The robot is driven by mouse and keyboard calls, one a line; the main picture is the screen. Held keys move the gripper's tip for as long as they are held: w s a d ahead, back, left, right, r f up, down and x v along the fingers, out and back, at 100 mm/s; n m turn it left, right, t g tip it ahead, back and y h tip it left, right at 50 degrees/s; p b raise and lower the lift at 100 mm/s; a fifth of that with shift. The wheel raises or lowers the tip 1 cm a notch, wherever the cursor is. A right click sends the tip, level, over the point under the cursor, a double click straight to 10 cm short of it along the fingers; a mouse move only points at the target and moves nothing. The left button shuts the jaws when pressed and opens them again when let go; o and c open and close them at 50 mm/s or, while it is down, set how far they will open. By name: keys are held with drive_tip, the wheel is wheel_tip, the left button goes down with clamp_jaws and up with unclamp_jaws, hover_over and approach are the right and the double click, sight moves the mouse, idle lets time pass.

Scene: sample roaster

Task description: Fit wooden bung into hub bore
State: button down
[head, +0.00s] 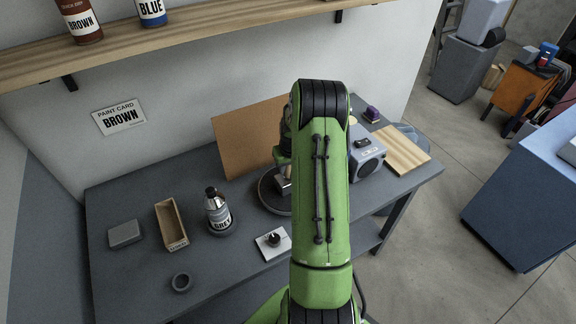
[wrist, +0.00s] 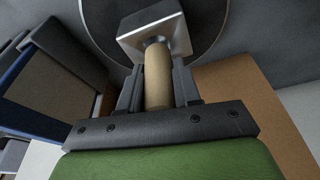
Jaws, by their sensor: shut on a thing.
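In the wrist view my gripper (wrist: 157,76) is shut on the wooden bung (wrist: 157,85), a pale tan cylinder between the two grey fingers. The bung's far end is at the dark bore mouth of the silver hub (wrist: 178,35), lined up with it. How far it sits inside, if at all, I cannot tell. The hub stands on a dark round disc (wrist: 218,12). In the head view the hub (head: 282,186) and disc (head: 270,203) show partly behind my green arm. The bung and fingertips are hidden there.
A brown board (head: 240,140) stands behind the hub. The table's front left is mostly clear.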

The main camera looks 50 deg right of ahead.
drive_tip(key=shift+f+b, duration=0.4)
drive_tip(key=shift+f, duration=0.05)
drive_tip(key=c, duration=0.8)
unclamp_jaws()
drive_tip(key=shift+r, duration=0.1)
